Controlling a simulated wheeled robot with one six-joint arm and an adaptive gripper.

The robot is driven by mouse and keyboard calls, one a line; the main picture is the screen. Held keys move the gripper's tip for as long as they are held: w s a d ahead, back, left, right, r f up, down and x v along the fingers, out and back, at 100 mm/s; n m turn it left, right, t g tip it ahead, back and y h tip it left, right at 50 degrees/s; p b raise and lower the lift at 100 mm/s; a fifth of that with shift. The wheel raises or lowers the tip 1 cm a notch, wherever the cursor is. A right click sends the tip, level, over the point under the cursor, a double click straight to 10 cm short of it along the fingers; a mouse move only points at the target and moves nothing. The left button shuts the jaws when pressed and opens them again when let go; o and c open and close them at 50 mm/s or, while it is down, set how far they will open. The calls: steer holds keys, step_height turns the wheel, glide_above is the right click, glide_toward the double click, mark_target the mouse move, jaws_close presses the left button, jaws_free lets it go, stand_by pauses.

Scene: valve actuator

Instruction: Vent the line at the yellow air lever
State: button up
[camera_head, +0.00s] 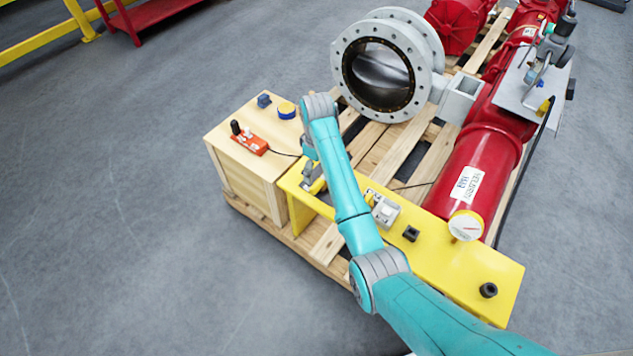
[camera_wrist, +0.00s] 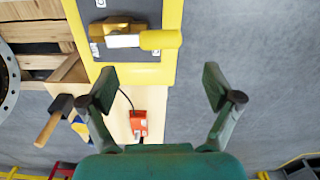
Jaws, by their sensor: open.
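The yellow air lever (camera_wrist: 160,39) shows in the wrist view as a yellow handle pointing right from a brass valve body (camera_wrist: 112,30). The valve sits on a grey plate on the yellow bench, and the lever reaches past the plate toward the bench's edge. In the head view the valve area is partly hidden by my arm. My gripper (camera_wrist: 158,88) is open, with its two fingers wide apart and nothing between them. In the wrist view the lever lies above the gap between the fingertips, apart from them.
The yellow bench (camera_head: 460,275) holds a grey-white device (camera_head: 384,208). A flanged valve (camera_head: 350,35) and red actuator (camera_head: 480,160) stand behind. Floor at left is clear.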

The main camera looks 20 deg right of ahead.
mark_target(317, 184)
step_height(317, 184, down, 8)
steer(key=shift+f, duration=0.1)
stand_by(0.4)
steer(key=shift+s, duration=0.1)
steer(key=c, duration=1.7)
